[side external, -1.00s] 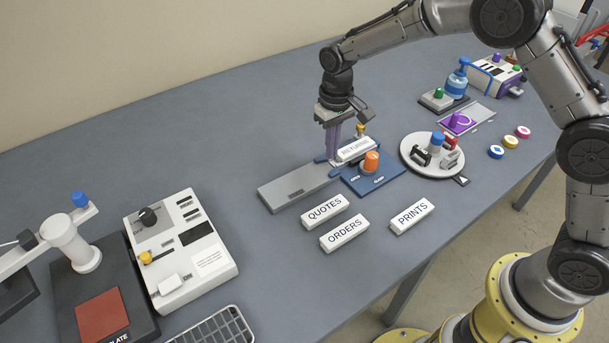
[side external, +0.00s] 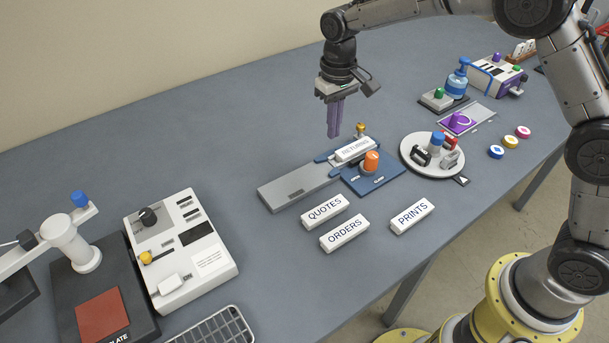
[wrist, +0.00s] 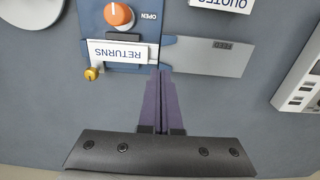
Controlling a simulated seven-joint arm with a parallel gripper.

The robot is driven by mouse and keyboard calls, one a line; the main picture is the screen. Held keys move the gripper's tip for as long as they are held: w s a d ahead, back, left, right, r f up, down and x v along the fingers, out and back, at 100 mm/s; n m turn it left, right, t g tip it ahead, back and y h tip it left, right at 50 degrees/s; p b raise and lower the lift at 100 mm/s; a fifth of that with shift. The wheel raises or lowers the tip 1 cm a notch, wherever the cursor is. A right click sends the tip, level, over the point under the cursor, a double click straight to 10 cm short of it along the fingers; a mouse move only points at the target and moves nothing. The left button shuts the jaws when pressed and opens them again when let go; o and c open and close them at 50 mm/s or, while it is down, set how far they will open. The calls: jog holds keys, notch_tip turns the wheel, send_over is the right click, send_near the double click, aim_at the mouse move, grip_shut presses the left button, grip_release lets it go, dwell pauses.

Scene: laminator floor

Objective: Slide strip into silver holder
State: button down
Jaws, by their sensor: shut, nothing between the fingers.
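The silver holder, a flat grey plate (side external: 290,187) marked FEED, lies on the table and runs into a blue fixture (side external: 385,181) with an orange knob (side external: 371,161). A white strip labelled RETURNS (side external: 354,149) lies on the blue fixture at the plate's right end. In the wrist view the RETURNS strip (wrist: 118,51) lies left of the plate (wrist: 215,57). My gripper (side external: 334,135), with purple fingers, is shut and empty, above and behind the strip, apart from it. The fingers (wrist: 160,75) also show in the wrist view.
Strips labelled QUOTES (side external: 325,210), ORDERS (side external: 344,233) and PRINTS (side external: 412,216) lie in front. A round white turntable (side external: 409,155) with small parts stands to the right. A white control box (side external: 180,250) stands left. The table behind the plate is clear.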

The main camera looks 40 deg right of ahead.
jog(key=shift+r, duration=2.35)
notch_tip(320, 180, up, 9)
jog(key=s+d+t, duration=0.2)
jog(key=s+d, duration=0.1)
jog(key=s+d+r+m+t, duration=0.1)
jog(key=s+d+r, duration=0.15)
jog(key=s, duration=0.35)
jog(key=s+d+r+t, duration=0.1)
jog(key=s+d+r, duration=0.1)
jog(key=s+r, duration=0.3)
jog(key=s+d+f, duration=0.1)
jog(key=s+f, duration=0.3)
jog(key=s, duration=0.4)
jog(key=s+f+n+t, duration=0.1)
jog(key=s+f, duration=0.4)
jog(key=s, duration=0.4)
jog(key=shift+s+d+f+t, duration=0.3)
jog(key=shift+d, duration=0.1)
